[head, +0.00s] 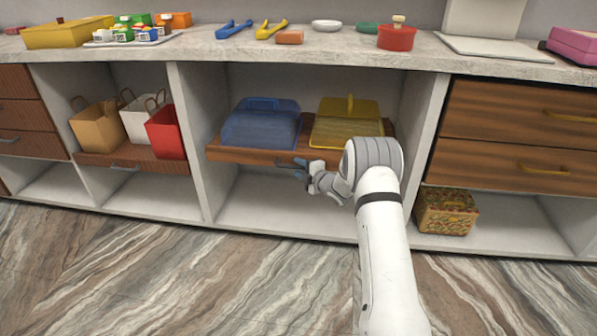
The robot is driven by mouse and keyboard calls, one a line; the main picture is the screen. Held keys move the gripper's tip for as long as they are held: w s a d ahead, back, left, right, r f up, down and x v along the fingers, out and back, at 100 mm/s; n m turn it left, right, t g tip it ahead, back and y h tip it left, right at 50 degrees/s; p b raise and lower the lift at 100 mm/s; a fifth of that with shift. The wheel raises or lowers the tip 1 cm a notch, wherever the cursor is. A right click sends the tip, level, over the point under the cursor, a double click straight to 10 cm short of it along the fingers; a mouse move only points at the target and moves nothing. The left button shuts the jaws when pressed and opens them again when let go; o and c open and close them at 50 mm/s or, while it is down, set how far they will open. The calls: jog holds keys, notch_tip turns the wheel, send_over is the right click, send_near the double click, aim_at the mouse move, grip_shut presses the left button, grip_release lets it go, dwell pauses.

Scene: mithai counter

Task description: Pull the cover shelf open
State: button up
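The cover shelf (232,154) is a reddish-brown wooden board in the middle bay of the counter. A translucent blue cover (262,124) sits on its left part and a translucent yellow cover (345,122) on its right part. A dark handle (285,163) shows on the shelf's front edge, near its middle. My gripper (299,168) reaches in from the right with its fingertips at the handle's right part. The fingers are small and dark here, and I cannot tell whether they are closed on it. My arm hides the shelf's front right part.
A bag shelf (140,164) with paper bags is in the left bay. Wooden drawers (520,115) and a patterned box (446,211) are at right. The countertop (200,48) holds tongs, boxes and a red pot (396,38). The marbled floor (180,275) in front is clear.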

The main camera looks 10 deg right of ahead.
jog(key=shift+w+a, duration=0.3)
jog(key=shift+w, duration=0.1)
jog(key=shift+c, duration=0.4)
grip_shut()
jog(key=shift+d+f, duration=0.1)
